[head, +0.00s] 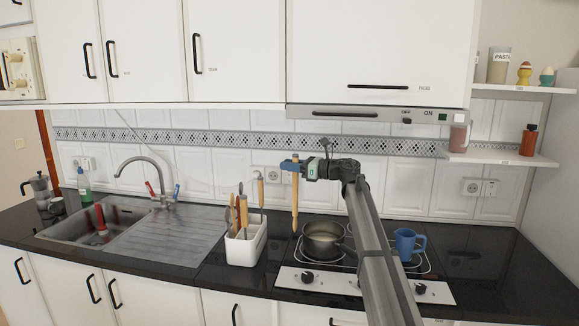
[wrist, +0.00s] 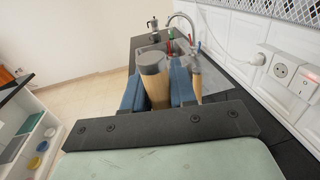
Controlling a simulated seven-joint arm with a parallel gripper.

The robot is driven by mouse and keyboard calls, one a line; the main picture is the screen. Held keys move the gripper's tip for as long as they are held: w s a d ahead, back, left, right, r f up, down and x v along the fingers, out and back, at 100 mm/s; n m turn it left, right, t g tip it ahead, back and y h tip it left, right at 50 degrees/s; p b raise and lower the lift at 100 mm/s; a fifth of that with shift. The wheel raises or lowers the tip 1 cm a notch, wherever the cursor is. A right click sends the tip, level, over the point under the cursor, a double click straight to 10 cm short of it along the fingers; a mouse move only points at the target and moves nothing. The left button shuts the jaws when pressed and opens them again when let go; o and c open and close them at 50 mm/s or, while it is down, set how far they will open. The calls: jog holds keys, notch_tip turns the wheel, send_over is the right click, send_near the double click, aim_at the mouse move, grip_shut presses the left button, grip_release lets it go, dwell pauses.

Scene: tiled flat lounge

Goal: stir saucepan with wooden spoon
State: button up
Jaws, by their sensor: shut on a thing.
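My gripper (head: 289,164) is shut on the wooden spoon (head: 295,200) near its upper end and holds it upright in the air. In the wrist view, the blue fingers (wrist: 158,88) stand on either side of a tan wooden shaft (wrist: 157,92). The spoon's lower end hangs just left of the saucepan's rim in the head view. I cannot tell its exact depth against the pan. The dark grey saucepan (head: 323,250) sits on the hob with a pale content inside. The saucepan does not show in the wrist view.
A white utensil holder (head: 245,251) with several wooden-handled tools stands left of the hob. A blue mug (head: 404,245) stands on the hob's right side, close to my arm. The sink (head: 100,227) is at the left. The extractor hood (head: 375,115) hangs above.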

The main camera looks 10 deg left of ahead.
jog(key=shift+c, duration=1.2)
jog(key=w+d+f, duration=0.1)
jog(key=w+d, duration=0.8)
jog(key=d, duration=0.1)
jog(key=shift+w+f, duration=0.25)
jog(key=shift+f, duration=0.25)
notch_tip(320, 180, down, 9)
dwell(0.7)
jog(key=shift+w, duration=0.1)
dwell(0.4)
